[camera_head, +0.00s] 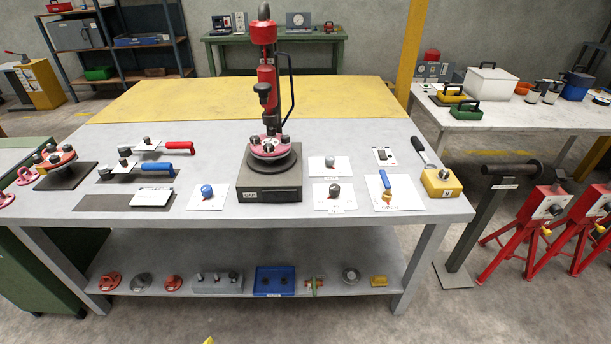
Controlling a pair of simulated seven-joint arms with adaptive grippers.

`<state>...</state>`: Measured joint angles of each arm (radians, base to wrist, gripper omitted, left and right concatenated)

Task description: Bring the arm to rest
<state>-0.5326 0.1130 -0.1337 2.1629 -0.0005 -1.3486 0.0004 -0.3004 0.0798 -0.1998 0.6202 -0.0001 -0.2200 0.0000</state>
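Neither of my grippers shows in the head view, and no arm of mine can be made out. A pink-red flanged piece (269,146) with several dark studs sits on a round dark support on a grey block (269,187) at the middle of the workbench (330,245). A red upright tool (267,75) with a dark handle stands directly behind and above it. Another red flanged piece (54,157) with several knobs sits on a dark plate at the bench's left end.
Red-handled (180,145) and blue-handled (153,168) tools lie left of centre. A blue knob (207,191) and other small parts lie on white cards. A yellow block (440,183) stands near the right edge. Red stands (535,215) occupy the floor at right. The bench's back (335,97) is clear.

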